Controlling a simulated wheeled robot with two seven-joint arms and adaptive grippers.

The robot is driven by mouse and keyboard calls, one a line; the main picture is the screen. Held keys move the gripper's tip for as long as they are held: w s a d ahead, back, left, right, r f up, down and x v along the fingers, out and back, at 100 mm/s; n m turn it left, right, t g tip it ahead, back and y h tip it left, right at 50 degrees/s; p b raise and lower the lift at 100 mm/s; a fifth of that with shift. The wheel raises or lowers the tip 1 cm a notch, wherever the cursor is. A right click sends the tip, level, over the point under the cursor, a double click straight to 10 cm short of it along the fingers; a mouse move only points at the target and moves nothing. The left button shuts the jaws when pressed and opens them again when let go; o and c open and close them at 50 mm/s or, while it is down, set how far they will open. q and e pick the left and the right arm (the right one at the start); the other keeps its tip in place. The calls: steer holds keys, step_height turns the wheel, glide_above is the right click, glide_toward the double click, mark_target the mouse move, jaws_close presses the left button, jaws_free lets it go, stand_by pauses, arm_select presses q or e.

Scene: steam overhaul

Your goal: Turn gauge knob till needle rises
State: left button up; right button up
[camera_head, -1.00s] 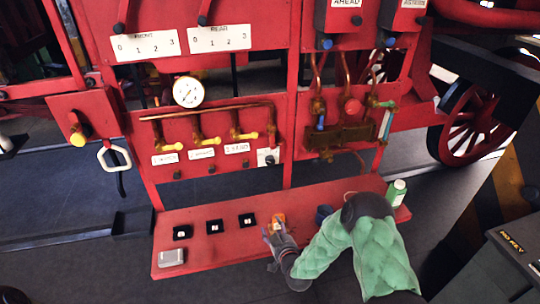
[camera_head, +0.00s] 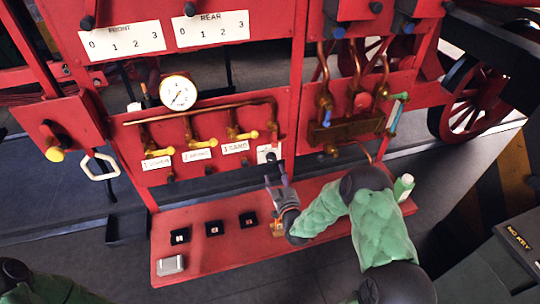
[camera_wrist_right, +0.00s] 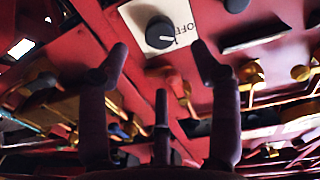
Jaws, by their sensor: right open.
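The round white pressure gauge (camera_head: 178,92) sits at the upper left of the red panel; its needle is too small to read. A black knob on a white plate (camera_head: 268,153) is at the panel's lower right part. In the right wrist view the knob (camera_wrist_right: 160,32) shows a white pointer mark, and its plate (camera_wrist_right: 184,18) reads "OFF". My right gripper (camera_head: 276,174) is open and empty just below the knob. In the wrist view its fingertips (camera_wrist_right: 160,58) stand apart on either side of the knob, not visibly touching it. My left gripper is out of view.
Several yellow-handled valves (camera_head: 199,143) line the panel left of the knob. Below, a red shelf (camera_head: 205,258) holds small black boxes (camera_head: 214,228), a grey case (camera_head: 171,265), an orange item (camera_head: 278,228) and a white-green bottle (camera_head: 403,187).

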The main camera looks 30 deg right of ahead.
mark_target(272, 160)
steer(key=x, duration=0.9)
steer(key=shift+w, duration=0.2)
steer(key=shift+c, duration=0.3)
steer(key=c, duration=1.1)
